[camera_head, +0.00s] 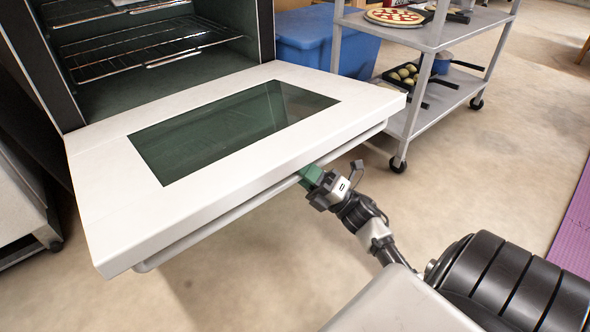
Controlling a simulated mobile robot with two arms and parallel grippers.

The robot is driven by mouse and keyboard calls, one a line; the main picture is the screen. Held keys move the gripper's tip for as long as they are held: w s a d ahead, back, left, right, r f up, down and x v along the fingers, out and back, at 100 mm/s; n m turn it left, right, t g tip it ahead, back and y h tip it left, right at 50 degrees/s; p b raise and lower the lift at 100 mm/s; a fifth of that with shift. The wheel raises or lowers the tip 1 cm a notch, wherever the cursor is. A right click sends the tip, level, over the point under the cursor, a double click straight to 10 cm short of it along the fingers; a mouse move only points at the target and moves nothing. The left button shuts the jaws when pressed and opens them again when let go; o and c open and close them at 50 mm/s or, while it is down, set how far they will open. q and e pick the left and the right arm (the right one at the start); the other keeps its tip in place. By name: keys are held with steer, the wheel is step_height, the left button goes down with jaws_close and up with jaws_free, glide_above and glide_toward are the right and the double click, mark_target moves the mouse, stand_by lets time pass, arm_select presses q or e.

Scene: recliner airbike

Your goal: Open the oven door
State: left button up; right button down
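The oven door (110,178) is white with a dark glass window (225,130). It is folded down and lies about level in front of the open oven cavity (160,85). The grey bar handle (235,213) runs along the underside of its front edge. My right gripper (312,178) is at the handle, right of its middle, just under the door's front edge. Its fingertips are partly hidden there, and I cannot tell whether they are shut around the bar. My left gripper is not in view.
Wire racks (150,50) are inside the oven. A grey wheeled cart (440,32) stands to the right, with a pizza (395,16) on top and pans below. A blue bin (305,40) stands behind the door. The floor (480,175) right of the door is clear.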

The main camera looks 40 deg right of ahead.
steer(key=shift+f, duration=0.4)
steer(key=c, duration=1)
jaws_free()
steer(key=shift+w, duration=0.15)
steer(key=shift+s+d+f, duration=0.1)
steer(key=shift+s+d, duration=0.05)
steer(key=shift+s, duration=0.25)
steer(key=p+v, duration=0.4)
steer(key=v, duration=0.6)
